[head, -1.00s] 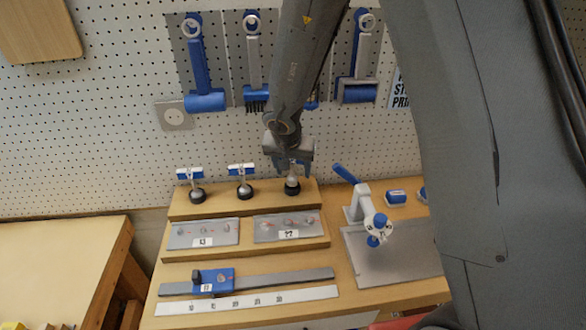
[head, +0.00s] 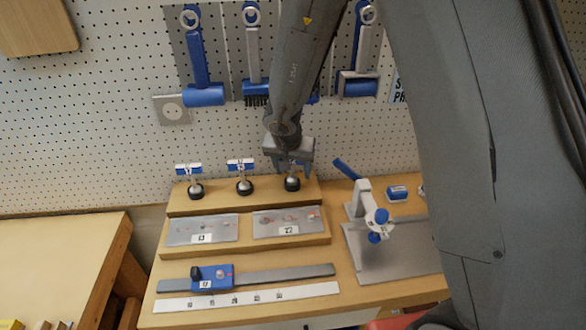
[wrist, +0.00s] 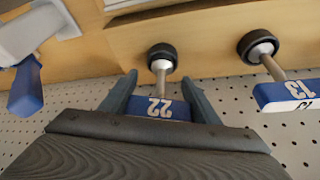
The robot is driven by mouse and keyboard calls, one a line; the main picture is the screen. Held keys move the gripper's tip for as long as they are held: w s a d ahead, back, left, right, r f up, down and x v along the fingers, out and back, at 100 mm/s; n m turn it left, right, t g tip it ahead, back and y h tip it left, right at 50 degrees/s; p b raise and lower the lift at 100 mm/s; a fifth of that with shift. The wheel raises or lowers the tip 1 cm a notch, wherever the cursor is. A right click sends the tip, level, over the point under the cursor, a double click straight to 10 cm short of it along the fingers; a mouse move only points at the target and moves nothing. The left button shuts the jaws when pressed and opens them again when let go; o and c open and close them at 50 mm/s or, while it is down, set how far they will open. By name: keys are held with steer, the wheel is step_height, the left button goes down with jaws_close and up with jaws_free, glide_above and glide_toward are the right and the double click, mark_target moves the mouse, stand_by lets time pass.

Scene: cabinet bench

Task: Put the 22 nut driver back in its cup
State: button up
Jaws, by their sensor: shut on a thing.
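The 22 nut driver has a blue handle with a white 22 label (wrist: 158,107) and a grey metal shaft. My gripper (wrist: 160,97) is shut on this handle, one finger on each side. In the head view my gripper (head: 292,168) is over the right end of the rack, hiding most of the handle. The driver's lower end meets a black ring-shaped cup (wrist: 162,56), which also shows in the head view (head: 292,187). The driver looks upright and lined up with the cup; I cannot tell how deep it sits.
Two other drivers stand in cups to the left, one labelled 13 (wrist: 290,92). The wooden rack (head: 215,205) carries metal plates in front. A grey press with a blue lever (head: 362,200) stands to the right. Tools hang on the pegboard behind.

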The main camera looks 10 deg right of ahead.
mark_target(292, 163)
steer(key=shift+f, duration=0.35)
steer(key=o, duration=1.3)
steer(key=shift+o, duration=0.2)
steer(key=p+v, duration=0.2)
steer(key=v, duration=0.6)
steer(key=shift+f, duration=0.1)
